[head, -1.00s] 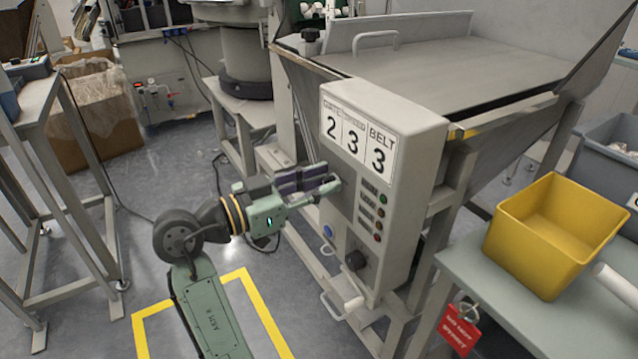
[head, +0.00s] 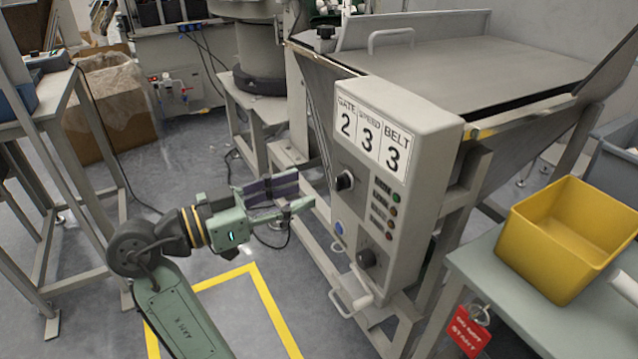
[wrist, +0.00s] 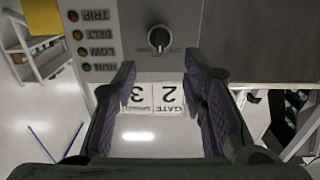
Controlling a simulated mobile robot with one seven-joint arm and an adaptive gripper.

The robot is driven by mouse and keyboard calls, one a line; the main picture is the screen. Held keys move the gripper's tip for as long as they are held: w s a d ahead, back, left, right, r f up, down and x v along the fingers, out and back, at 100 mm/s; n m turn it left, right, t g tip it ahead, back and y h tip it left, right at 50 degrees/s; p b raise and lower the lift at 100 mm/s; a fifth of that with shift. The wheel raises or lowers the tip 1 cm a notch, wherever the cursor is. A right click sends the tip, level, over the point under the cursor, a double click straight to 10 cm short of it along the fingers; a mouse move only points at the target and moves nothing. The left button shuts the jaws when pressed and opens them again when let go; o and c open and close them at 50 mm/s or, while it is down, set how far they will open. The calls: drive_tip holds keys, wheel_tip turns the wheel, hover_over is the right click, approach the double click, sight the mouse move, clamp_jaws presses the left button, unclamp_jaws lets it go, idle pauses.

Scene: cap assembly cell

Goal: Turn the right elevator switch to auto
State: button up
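The grey control panel (head: 430,145) stands on the hopper's front. A black rotary knob (head: 345,180) sits under its number card, and it also shows in the wrist view (wrist: 158,38). There its pale pointer mark points toward the card; the small lettering beside it is unreadable. A second black knob (head: 368,258) is lower on the panel. I cannot tell from lettering which is the elevator switch. My gripper (head: 300,195) is open and empty, left of the panel and apart from the upper knob. In the wrist view its fingers (wrist: 160,64) are spread, with the knob beyond their gap.
The card (head: 368,138) reads gate 2, speed 3, belt 3. A yellow bin (head: 560,245) stands on the right table.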

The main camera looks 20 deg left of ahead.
drive_tip(key=shift+v, duration=2.2)
drive_tip(key=shift+w+r, duration=0.1)
